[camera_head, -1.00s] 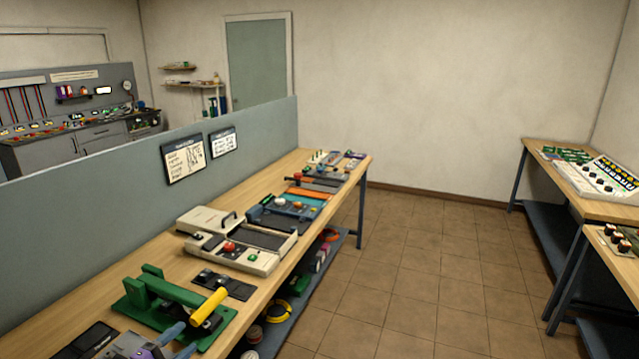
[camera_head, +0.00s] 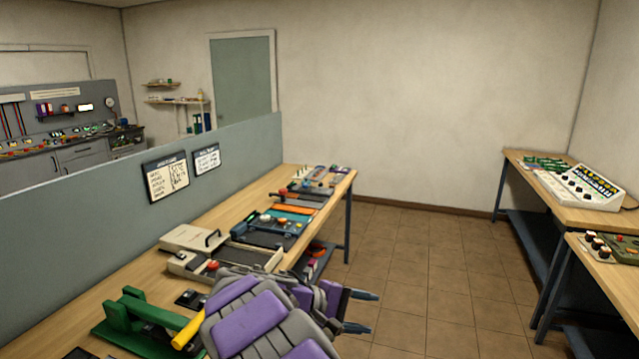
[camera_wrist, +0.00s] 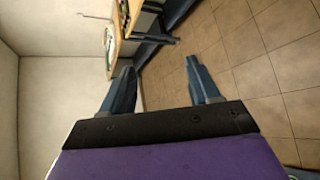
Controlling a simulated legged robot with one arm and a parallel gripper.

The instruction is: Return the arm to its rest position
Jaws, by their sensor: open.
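My gripper (camera_head: 362,311) is in the lower middle of the head view, at the end of my purple and grey arm. Its two blue-grey fingers point right and stand apart, open and empty. It is over the tiled floor just right of the long wooden bench (camera_head: 225,208). In the wrist view my gripper (camera_wrist: 162,85) shows its two fingers spread with nothing between them. My arm hides part of the bench's near edge and some of the things on it.
The bench holds a green press with a yellow handle (camera_head: 187,331), a beige device (camera_head: 194,238) and several tools. A grey partition (camera_head: 90,225) runs along its left. At right stand tables with a white panel (camera_head: 590,187). The tiled floor (camera_head: 430,265) between is clear.

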